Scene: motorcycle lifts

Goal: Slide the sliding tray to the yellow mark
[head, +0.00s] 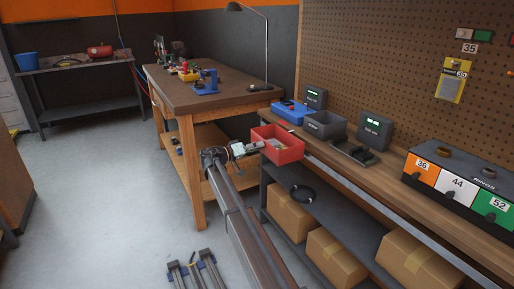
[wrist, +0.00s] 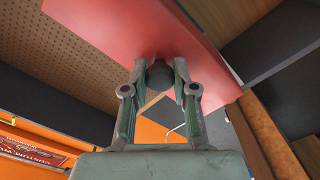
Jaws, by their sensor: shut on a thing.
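A dark round knob (wrist: 159,76) stands out from that red face. My gripper (head: 258,147) is at the tray's left side in the head view. In the wrist view its two fingers (wrist: 159,65) are closed on the knob, one on each side. I cannot make out a yellow mark on the bench or rail.
Behind the tray are a blue box (head: 291,112), a grey bin (head: 325,125) and two dark display units. A black holder (head: 353,153) and numbered drawers (head: 451,184) stand to the right. Cardboard boxes fill the lower level.

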